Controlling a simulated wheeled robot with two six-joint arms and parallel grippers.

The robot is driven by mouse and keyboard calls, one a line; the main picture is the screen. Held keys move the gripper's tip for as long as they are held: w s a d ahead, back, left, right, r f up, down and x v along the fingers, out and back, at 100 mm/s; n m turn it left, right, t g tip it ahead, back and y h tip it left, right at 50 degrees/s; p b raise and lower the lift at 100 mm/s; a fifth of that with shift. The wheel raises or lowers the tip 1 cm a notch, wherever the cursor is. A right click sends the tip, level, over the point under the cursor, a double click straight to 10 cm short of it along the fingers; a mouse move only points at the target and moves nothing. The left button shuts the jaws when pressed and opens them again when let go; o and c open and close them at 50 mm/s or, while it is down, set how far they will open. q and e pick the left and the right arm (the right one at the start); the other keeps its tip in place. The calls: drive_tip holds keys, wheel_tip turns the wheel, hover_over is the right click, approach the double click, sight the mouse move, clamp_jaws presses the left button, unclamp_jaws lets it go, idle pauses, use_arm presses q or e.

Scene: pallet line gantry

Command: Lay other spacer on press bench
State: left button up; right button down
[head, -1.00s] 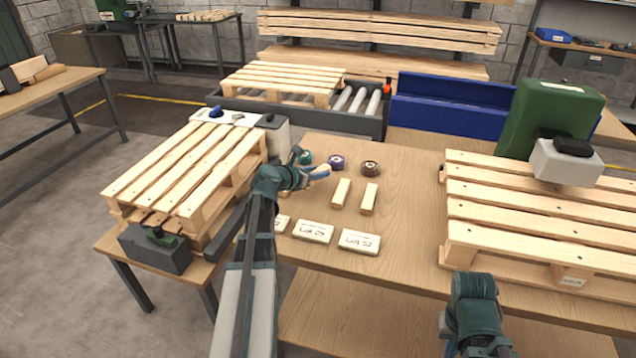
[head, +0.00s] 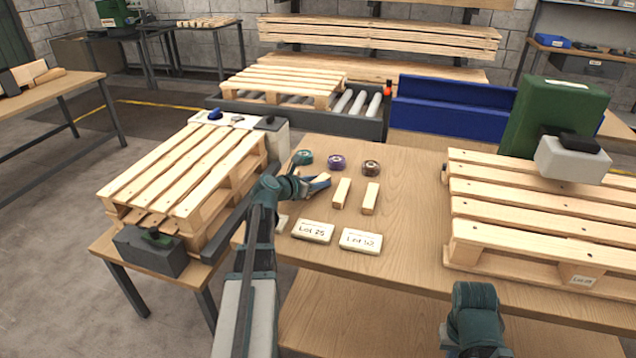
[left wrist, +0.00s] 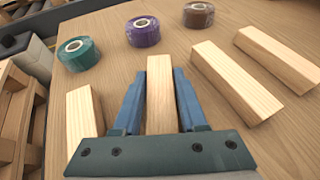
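Several pale wooden spacers lie in a row on the wooden bench (head: 420,215). My left gripper (head: 318,184) has its blue fingers on either side of one spacer (left wrist: 160,95), very close to its sides. I cannot tell whether they press on it or whether it rests on the bench. Another spacer (left wrist: 82,120) lies to its left in the wrist view. Two more lie to its right, one nearer (head: 341,192) and one farther (head: 370,198). My right arm shows at the bottom right of the head view; its fingers are not visible.
Teal (head: 302,158), purple (head: 337,162) and brown (head: 371,168) tape rolls stand behind the spacers. Lot plates (head: 313,231) lie in front. A pallet (head: 540,215) fills the right side under a green press (head: 555,115). Bench between spacers and pallet is clear.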

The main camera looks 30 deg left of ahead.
use_arm(q)
drive_tip(key=o, duration=0.3)
